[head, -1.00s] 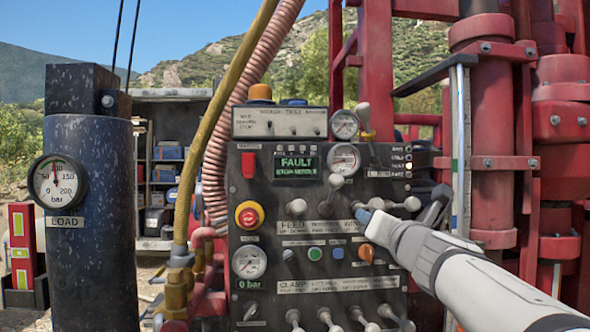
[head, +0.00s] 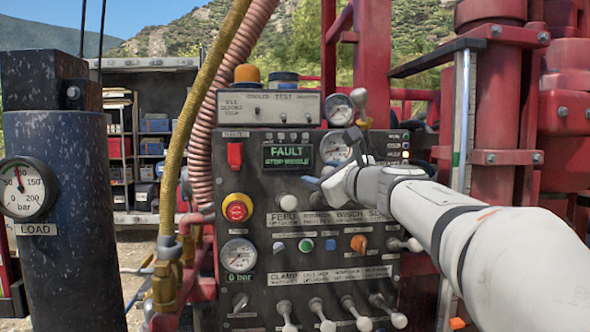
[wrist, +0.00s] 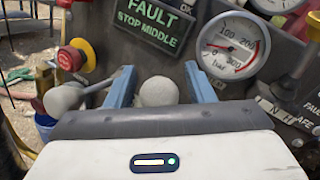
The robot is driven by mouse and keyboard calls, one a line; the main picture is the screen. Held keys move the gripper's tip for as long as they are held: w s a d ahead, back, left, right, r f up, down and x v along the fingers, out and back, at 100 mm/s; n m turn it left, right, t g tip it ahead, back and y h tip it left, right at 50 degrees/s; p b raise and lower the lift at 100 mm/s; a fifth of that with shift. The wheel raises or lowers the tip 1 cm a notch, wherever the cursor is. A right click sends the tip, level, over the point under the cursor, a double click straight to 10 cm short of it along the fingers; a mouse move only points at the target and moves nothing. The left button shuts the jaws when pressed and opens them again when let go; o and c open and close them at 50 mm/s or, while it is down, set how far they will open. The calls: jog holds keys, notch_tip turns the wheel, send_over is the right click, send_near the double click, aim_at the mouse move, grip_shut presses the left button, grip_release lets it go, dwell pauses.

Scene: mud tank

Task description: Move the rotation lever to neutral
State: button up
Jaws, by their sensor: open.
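The control panel (head: 262,165) carries a row of levers with white round knobs, labelled FEED, rotation, winch and slew. My gripper (head: 318,178) is in front of the upper middle of the panel. In the wrist view its two blue fingers (wrist: 160,84) are spread apart. A white knob (wrist: 158,92), apparently the rotation lever's, stands between them with gaps on both sides. The feed lever knob (head: 281,202) is left of my gripper; it also shows in the wrist view (wrist: 64,97). My gripper and arm hide the rotation and winch knobs in the head view.
The display (head: 287,155) reads FAULT, STOP MIDDLE. A red emergency button (head: 236,208) is at the left. Pressure gauges (head: 335,148) sit above my gripper. Lower clamp levers (head: 322,315) stick out at the bottom. Red rig framework (head: 490,110) stands at right.

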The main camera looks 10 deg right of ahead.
jog(key=shift+w+a, duration=0.1)
jog(key=shift+w, duration=0.05)
jog(key=shift+c, duration=0.4)
grip_shut()
